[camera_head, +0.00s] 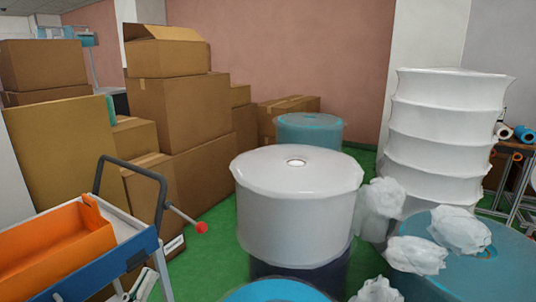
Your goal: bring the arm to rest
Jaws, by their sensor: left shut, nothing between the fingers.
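My left gripper (140,286) seems to be the small pale and dark shape low at the left edge of the floor, beside the blue frame of a cart. Only a little of it shows, and it is shut with nothing in it. It appears apart from the rolls. My right gripper is not in view.
The cart with an orange tray (58,248) and a red-knobbed lever (201,227) stands at left. Cardboard boxes (180,108) are stacked behind. A large white roll (296,215) stands in the middle, stacked white rolls (447,130) at right. Green floor (215,250) shows between.

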